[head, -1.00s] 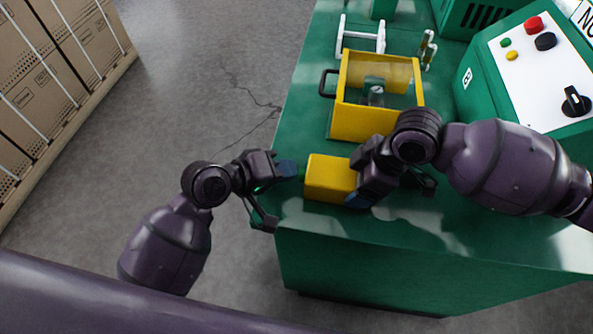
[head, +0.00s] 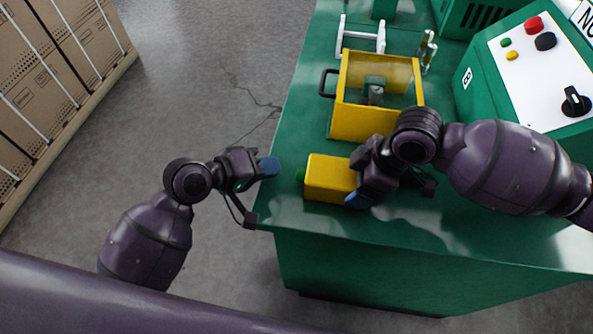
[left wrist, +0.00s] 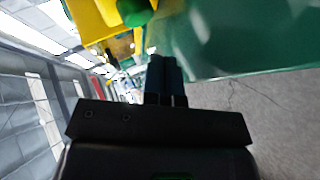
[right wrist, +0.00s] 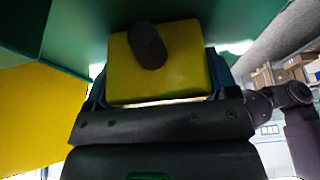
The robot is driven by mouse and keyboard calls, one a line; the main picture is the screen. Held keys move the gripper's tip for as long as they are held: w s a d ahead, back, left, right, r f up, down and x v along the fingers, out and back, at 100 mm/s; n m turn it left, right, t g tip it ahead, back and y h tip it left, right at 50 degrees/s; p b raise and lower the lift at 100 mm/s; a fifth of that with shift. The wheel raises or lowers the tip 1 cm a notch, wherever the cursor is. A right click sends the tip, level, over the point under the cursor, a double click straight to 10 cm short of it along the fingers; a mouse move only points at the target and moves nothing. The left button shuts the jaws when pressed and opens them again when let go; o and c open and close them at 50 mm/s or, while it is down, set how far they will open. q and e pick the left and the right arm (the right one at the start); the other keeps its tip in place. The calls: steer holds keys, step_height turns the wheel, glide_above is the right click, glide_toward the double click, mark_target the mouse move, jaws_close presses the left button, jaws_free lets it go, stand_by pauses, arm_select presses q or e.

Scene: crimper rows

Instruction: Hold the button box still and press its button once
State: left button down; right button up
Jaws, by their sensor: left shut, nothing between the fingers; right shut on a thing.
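The yellow button box (head: 329,178) lies on the green bench top near its front left corner. Its green button (head: 300,174) faces left, and it also shows in the left wrist view (left wrist: 135,11). My right gripper (head: 357,186) is shut on the box from the right side; the box fills its jaws in the right wrist view (right wrist: 170,72). My left gripper (head: 270,166) is shut and empty, to the left of the button with a clear gap. Its closed fingers show in the left wrist view (left wrist: 165,80).
A yellow guard frame (head: 368,125) with a black handle stands just behind the box. A green control panel (head: 535,65) with coloured buttons stands at the right. The bench's left edge runs beside the box; open floor (head: 200,90) lies to the left.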

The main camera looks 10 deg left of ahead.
arm_select(q)
steer(key=a, duration=0.3)
steer(key=shift+a, duration=0.3)
stand_by(3.0)
arm_select(e)
steer(key=o, duration=0.9)
steer(key=shift+v, duration=5.95)
